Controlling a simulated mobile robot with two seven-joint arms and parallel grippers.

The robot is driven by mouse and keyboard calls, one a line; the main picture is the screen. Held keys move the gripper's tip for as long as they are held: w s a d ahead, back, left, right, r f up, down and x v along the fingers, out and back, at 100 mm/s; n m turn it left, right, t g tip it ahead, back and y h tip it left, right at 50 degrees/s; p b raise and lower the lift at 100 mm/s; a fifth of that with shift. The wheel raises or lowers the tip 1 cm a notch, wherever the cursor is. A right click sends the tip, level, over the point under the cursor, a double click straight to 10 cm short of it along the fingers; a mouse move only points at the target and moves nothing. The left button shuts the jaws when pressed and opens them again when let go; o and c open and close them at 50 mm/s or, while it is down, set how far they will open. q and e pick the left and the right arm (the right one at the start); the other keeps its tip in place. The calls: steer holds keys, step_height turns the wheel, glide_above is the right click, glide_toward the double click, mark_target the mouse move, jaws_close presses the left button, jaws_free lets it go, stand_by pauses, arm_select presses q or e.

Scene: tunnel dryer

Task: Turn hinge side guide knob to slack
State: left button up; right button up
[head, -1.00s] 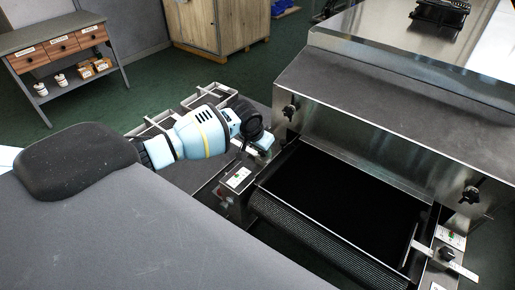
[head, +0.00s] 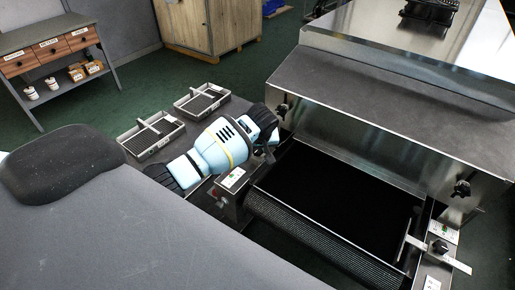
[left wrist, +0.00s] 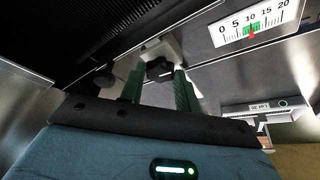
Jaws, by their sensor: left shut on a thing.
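The guide knob (left wrist: 159,69) is dark and sits on a pale bracket under the metal edge in the left wrist view. My left gripper (left wrist: 162,80) has its green fingers on either side of the knob and is shut on it. Beside it is a white dial scale (left wrist: 252,27) marked 0 to 20, with a green band and a red pointer near 10. In the head view my left gripper (head: 268,143) is at the near left corner of the dryer opening, and my arm hides the knob there. My right gripper is not in view.
The dryer hood (head: 385,120) rises just beyond the gripper, with black hand knobs (head: 461,188) on its face. A mesh belt (head: 320,238) runs below. Another guide knob (head: 440,246) is at the right. Two grey trays (head: 152,137) lie left of my arm.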

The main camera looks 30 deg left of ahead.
arm_select(q)
steer(key=shift+n, duration=0.3)
steer(key=o, duration=1)
steer(key=v, duration=0.7)
steer(key=shift+d+r, duration=0.15)
steer(key=shift+r, duration=0.2)
